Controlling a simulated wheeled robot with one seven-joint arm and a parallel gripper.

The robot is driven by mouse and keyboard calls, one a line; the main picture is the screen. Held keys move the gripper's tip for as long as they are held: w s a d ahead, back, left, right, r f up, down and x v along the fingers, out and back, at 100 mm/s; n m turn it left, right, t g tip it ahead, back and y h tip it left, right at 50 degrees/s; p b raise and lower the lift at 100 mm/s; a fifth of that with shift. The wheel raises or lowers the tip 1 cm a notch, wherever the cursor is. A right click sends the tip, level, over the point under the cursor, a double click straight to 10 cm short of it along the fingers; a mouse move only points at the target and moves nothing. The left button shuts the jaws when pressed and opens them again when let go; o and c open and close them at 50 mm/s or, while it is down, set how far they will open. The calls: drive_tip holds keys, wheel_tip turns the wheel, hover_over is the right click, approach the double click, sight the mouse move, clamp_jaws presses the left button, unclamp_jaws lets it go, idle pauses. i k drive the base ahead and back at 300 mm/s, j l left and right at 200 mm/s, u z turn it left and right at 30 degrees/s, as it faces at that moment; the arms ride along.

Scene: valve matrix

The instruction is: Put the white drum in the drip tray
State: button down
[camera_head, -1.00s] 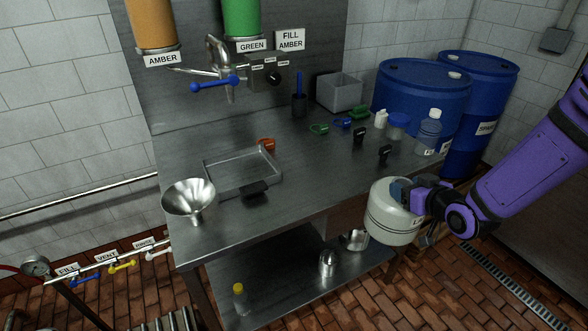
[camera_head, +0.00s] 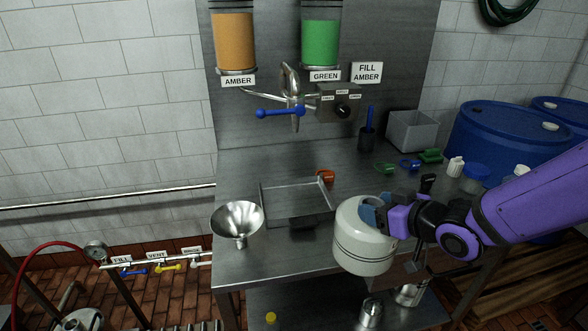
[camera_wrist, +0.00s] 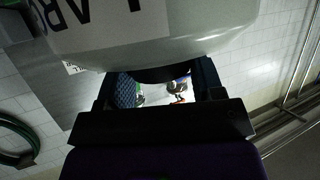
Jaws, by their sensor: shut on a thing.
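The white drum (camera_head: 362,240) is held by my gripper (camera_head: 378,214) at the front edge of the steel bench, to the right of the drip tray. My gripper is shut on it from the right. In the wrist view the drum (camera_wrist: 200,35) fills the top, with dark lettering on its label, and the gripper (camera_wrist: 160,90) shows below it. The drip tray (camera_head: 268,212) is a shallow rectangular metal tray on the bench, under the taps, and looks empty. The drum hides a little of the bench near the tray's right side.
A metal funnel (camera_head: 238,222) stands left of the tray. A dark block (camera_head: 302,222) sits at its front edge and an orange item (camera_head: 325,175) at its back right corner. A tap with a blue lever (camera_head: 280,113) hangs above. A grey bin (camera_head: 412,130) and blue barrels (camera_head: 505,140) are right.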

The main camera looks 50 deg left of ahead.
sight(299, 197)
drive_tip(key=j, duration=1.7)
